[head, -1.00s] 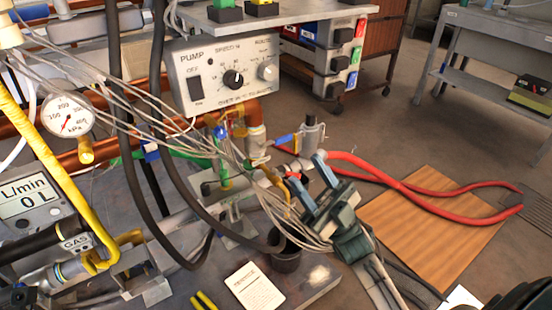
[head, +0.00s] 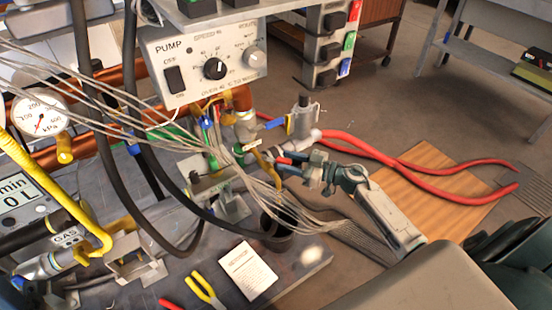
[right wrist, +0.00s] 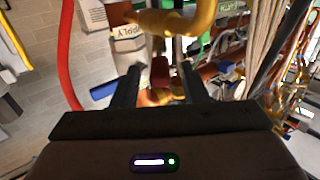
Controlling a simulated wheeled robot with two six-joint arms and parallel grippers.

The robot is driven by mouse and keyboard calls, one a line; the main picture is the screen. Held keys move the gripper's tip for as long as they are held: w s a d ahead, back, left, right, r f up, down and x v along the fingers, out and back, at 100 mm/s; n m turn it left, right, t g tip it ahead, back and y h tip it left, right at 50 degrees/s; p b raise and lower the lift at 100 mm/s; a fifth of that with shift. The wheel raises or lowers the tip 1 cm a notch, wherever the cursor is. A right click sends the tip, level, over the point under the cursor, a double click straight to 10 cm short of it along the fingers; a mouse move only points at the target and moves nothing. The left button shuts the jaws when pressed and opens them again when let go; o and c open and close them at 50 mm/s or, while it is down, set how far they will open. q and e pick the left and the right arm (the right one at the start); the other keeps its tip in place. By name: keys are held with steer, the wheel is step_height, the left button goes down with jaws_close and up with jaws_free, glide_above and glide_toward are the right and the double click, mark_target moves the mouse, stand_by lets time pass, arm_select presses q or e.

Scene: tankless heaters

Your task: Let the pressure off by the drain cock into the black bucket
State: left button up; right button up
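My right gripper (head: 279,164) comes in from the right with its fingertips at the brass pipework, beside what looks like the drain cock. In the right wrist view a red handle (right wrist: 160,72) sits between the two spread fingers, in front of brass fittings; a gap appears on both sides of it. The black bucket (head: 277,228) stands on the grey bench below and is partly hidden by pale wires and a black hose. The round kPa pressure gauge (head: 40,112) is at the left. My left gripper is not seen.
A blue-handled valve (head: 276,123) is just above my right gripper. Pale wires and black hoses cross the front of the pipework. A pump box (head: 205,62) stands behind. Yellow-handled pliers (head: 206,290) and a card (head: 248,270) lie on the bench. Red hoses (head: 435,182) run right.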

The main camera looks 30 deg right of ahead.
steer(key=shift+x, duration=2.1)
jaws_close()
